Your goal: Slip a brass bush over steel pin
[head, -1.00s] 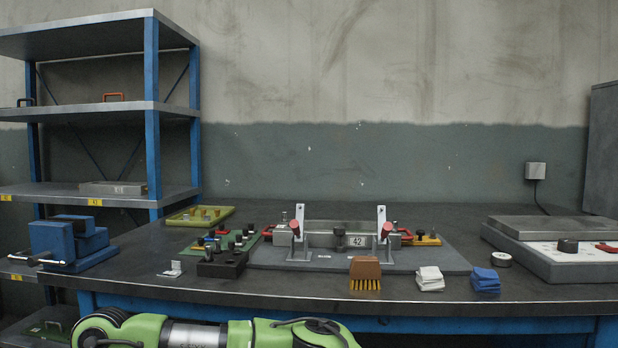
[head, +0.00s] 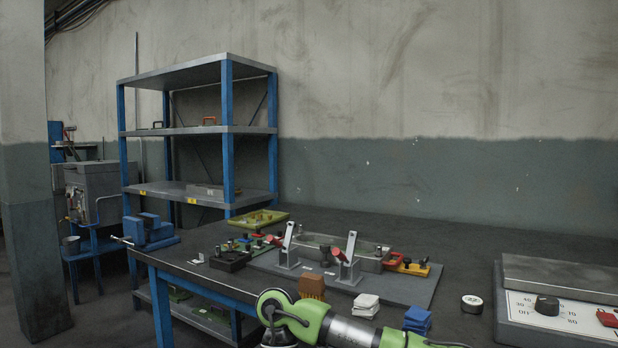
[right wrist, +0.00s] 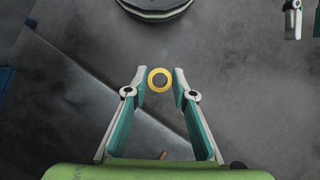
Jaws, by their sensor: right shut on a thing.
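A brass bush (right wrist: 160,80), seen as a yellow ring, sits between the fingertips of my right gripper (right wrist: 160,83) in the right wrist view. The gripper is shut on it over dark grey ground, and its hole faces the camera. What looks like my left gripper (right wrist: 305,17) shows at the top right of that view, its fingers apart and nothing between them. In the head view neither gripper shows. The metal mould fixture (head: 330,254) with two upright levers stands on a grey board (head: 405,290) on the bench. I cannot make out the steel pin for certain.
A yellow-green tray (head: 258,219), black block (head: 230,261), brown brush (head: 311,285), white cloths (head: 366,305) and blue cloths (head: 417,318) are on the bench. A blue vise (head: 150,230) is at its left end. A control box (head: 560,300) stands right; shelves (head: 198,130) stand behind.

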